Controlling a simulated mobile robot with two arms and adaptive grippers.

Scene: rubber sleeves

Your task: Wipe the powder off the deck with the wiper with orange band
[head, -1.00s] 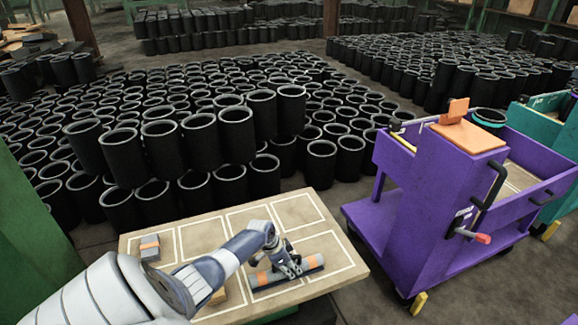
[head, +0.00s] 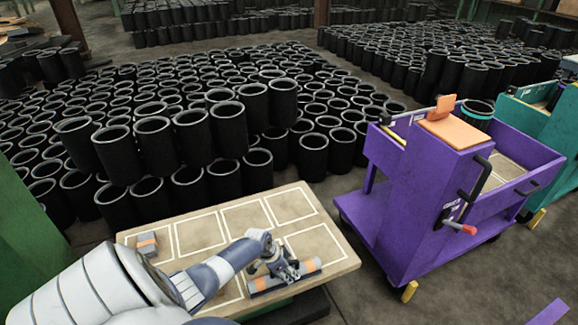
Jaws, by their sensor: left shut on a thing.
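The wiper with orange band (head: 296,273) is a long grey bar with orange bands and a dark lower edge. It lies level at the near right of the tan tabletop (head: 330,254), inside or over a white outlined rectangle. My left gripper (head: 286,272) is shut on its middle, coming down from above; the fingers partly hide it. I cannot tell whether the wiper touches the board. My right gripper is out of view. No powder can be made out clearly, and I cannot tell which surface is the deck.
A small grey block with an orange band (head: 147,244) sits at the tabletop's left. A purple cart (head: 425,205) with an orange pad (head: 453,128) stands right, a teal cart (head: 553,124) behind it. Black sleeves (head: 205,140) crowd the floor beyond the board.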

